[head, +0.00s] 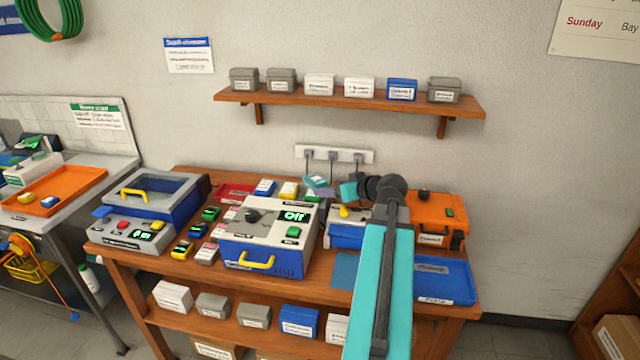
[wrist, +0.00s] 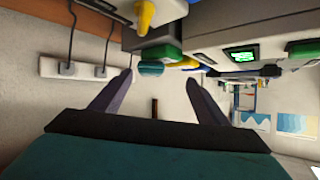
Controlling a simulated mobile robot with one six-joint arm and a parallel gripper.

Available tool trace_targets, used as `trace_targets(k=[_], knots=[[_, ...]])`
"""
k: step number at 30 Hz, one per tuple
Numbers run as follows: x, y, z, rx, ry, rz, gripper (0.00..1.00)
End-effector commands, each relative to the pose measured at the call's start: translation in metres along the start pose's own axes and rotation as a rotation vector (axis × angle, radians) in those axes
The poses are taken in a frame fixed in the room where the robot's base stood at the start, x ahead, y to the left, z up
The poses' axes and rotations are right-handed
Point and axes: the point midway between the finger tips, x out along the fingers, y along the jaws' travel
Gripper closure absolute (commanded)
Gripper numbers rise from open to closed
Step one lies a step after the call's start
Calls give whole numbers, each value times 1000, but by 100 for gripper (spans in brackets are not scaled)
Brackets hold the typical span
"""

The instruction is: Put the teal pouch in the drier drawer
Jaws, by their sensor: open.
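A small teal pouch (head: 316,180) shows at the tip of my gripper (head: 325,190), above the back of the bench. In the wrist view a rounded teal shape, likely the pouch (wrist: 150,69), lies between and beyond the fingertips, nearer the left finger. My gripper (wrist: 160,78) is open, its two fingers apart; I cannot tell whether one touches the pouch. A grey-and-blue machine (head: 270,233) with a display reading "Off" stands mid-bench, likely the drier. Its blue front, with a yellow handle (head: 257,262), looks shut. My arm hides part of the bench right of it.
A power strip (head: 334,154) with plugged cables is on the wall behind. An orange case (head: 428,215) and a blue tray (head: 445,281) are at the right. Several small coloured packs lie left of the machine. A shelf (head: 350,102) with boxes hangs above.

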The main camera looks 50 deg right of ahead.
Motion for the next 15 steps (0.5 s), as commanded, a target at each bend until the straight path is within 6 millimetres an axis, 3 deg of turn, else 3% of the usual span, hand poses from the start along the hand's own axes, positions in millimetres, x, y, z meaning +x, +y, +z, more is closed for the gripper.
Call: trace_targets(k=[7, 15], knots=[[10, 12, 22, 62, -211, -48, 31], [11, 23, 19, 88, -425, -47, 31]])
